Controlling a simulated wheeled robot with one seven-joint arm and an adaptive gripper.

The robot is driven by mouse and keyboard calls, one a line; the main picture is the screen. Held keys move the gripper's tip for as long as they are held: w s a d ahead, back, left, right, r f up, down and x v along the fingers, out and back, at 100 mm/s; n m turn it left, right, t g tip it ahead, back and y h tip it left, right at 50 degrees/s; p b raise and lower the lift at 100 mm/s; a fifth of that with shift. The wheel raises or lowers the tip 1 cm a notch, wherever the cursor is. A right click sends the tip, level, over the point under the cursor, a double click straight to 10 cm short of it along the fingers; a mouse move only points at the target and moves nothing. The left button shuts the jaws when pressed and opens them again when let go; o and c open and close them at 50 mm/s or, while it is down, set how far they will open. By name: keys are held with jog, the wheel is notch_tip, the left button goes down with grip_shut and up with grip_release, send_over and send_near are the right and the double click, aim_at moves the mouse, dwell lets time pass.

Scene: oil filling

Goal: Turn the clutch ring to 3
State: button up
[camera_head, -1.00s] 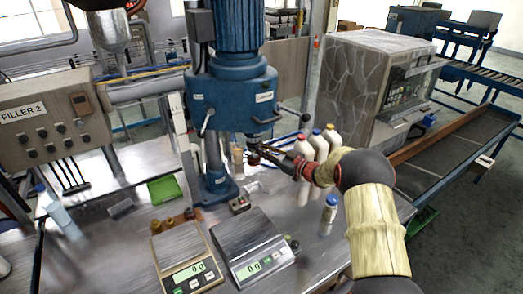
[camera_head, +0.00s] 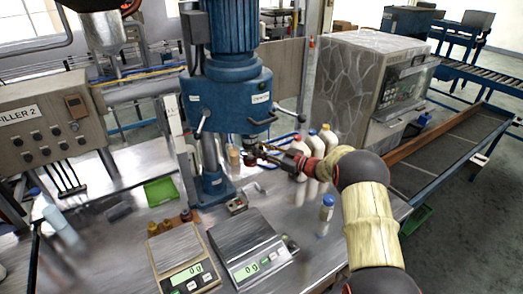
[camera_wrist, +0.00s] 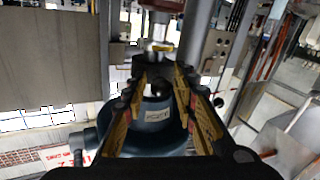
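The blue capping machine head (camera_head: 225,98) stands on a column at the back of the steel table. Under it is a dark spindle, with the clutch ring (camera_head: 251,141) small and hard to make out. My gripper (camera_head: 256,152) is at the spindle, just below the head, reaching in from the right. In the wrist view, my gripper's two fingers (camera_wrist: 158,76) are apart, with a dark round part (camera_wrist: 157,90) showing between them. A silver and yellowish cylinder (camera_wrist: 158,45) lies beyond the tips. Contact with the ring and its number marks cannot be made out.
Two scales (camera_head: 247,247) (camera_head: 184,259) stand at the table's front. White bottles (camera_head: 327,142) stand close behind my wrist, and a blue-capped bottle (camera_head: 326,215) stands in front. A lever (camera_head: 201,122) sticks out from the head. A green tray (camera_head: 160,191) lies at left.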

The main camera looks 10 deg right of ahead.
jog(key=shift+o, duration=0.5)
jog(key=shift+s+d, duration=0.1)
jog(key=v, duration=1.1)
jog(key=shift+s+d, duration=0.25)
